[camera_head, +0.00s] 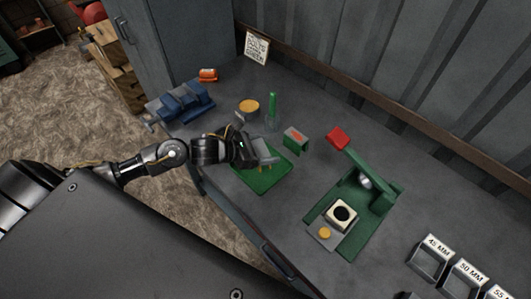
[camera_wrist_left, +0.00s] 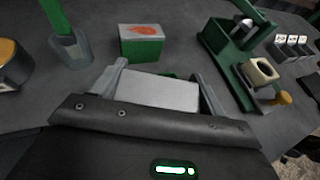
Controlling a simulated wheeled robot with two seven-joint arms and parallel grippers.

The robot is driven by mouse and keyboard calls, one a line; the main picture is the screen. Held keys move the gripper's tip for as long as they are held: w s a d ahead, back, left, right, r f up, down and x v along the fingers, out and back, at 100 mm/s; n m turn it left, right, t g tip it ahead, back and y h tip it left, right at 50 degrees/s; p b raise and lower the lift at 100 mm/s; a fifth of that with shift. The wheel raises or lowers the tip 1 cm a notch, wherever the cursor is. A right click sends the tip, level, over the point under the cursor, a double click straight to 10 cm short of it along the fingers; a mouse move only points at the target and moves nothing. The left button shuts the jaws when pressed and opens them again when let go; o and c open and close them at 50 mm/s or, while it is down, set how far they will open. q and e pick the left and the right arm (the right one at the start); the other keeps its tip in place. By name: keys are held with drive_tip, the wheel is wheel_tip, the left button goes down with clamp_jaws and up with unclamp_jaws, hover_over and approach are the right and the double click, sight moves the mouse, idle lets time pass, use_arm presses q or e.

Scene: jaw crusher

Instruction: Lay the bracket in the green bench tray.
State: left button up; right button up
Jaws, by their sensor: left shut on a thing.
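The green bench tray (camera_head: 262,182) lies flat on the bench, below and in front of my left gripper in the head view. My left gripper (camera_head: 262,156) is over the tray's far part and is shut on the grey bracket (camera_head: 265,149). In the left wrist view the bracket (camera_wrist_left: 157,91) is a pale grey slab between the two fingers. Only a small green strip shows behind it there. I cannot tell whether the bracket's underside touches the tray. My right gripper is in neither view.
A green box with a red top (camera_head: 295,137) stands right of the gripper. A green-handled tool in a holder (camera_head: 272,108) and a yellow-topped tin (camera_head: 248,106) stand behind. A green press (camera_head: 365,200) is to the right, a blue vise (camera_head: 182,102) to the left.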

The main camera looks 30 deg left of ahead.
use_arm(q)
drive_tip(key=f+p, duration=0.2)
drive_tip(key=shift+w+f, duration=0.2)
drive_tip(key=shift+f, duration=0.35)
drive_tip(key=shift+f, duration=0.2)
drive_tip(key=o, duration=1.4)
drive_tip(key=shift+s, duration=0.1)
